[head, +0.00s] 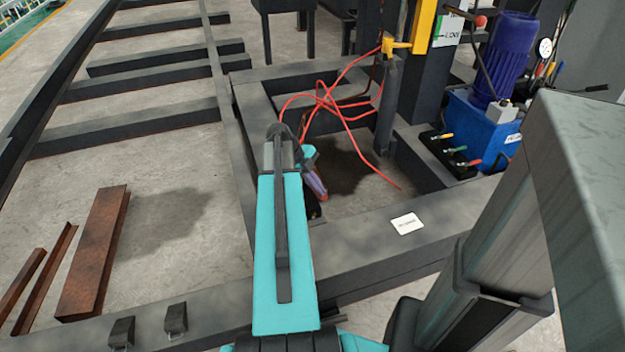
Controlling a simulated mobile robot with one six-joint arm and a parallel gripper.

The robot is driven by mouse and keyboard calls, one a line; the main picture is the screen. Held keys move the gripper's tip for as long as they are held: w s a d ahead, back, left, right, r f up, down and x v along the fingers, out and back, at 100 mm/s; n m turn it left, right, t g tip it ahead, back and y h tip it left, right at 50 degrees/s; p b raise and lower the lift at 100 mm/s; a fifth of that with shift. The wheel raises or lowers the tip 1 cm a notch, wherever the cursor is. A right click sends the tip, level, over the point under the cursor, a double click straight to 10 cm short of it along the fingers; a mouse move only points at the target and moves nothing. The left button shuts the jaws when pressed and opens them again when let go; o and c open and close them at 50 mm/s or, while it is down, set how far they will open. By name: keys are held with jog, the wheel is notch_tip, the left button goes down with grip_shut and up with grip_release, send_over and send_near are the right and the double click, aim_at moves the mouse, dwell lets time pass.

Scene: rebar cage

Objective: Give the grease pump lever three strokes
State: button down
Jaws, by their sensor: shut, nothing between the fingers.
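My teal arm reaches forward from the bottom middle of the head view and hides much of what lies beneath it. My gripper (320,196) shows only in small part beyond the arm, pointing down over the opening in the dark steel frame. It looks shut, and nothing shows in it. I cannot pick out the grease pump lever with certainty. A dark rod with a red knob (481,21) stands at the upper right, near the yellow post, well apart from my gripper.
A blue hydraulic unit (474,122) with a blue motor (507,58) and coloured valve handles (459,150) stands right. Red hoses (335,104) hang beyond my gripper. A yellow post (422,28) rises behind. Rusty steel pieces (95,245) lie left on open floor.

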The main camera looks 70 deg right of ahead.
jog(key=shift+f, duration=0.1)
jog(key=shift+s+a+f+b, duration=0.2)
jog(key=shift+a+f+b, duration=0.05)
jog(key=shift+f+b, duration=0.25)
jog(key=shift+f, duration=0.1)
jog(key=shift+s+a+f+b, duration=0.25)
jog(key=shift+f+b, duration=0.15)
jog(key=shift+f, duration=0.25)
dwell(0.3)
jog(key=shift+s+a+f+b, duration=0.15)
jog(key=shift+a+f+b, duration=0.05)
jog(key=shift+f+b, duration=0.3)
jog(key=shift+f, duration=0.15)
jog(key=shift+s+a+f+b, duration=0.2)
jog(key=shift+f+b, duration=0.2)
jog(key=shift+f, duration=0.2)
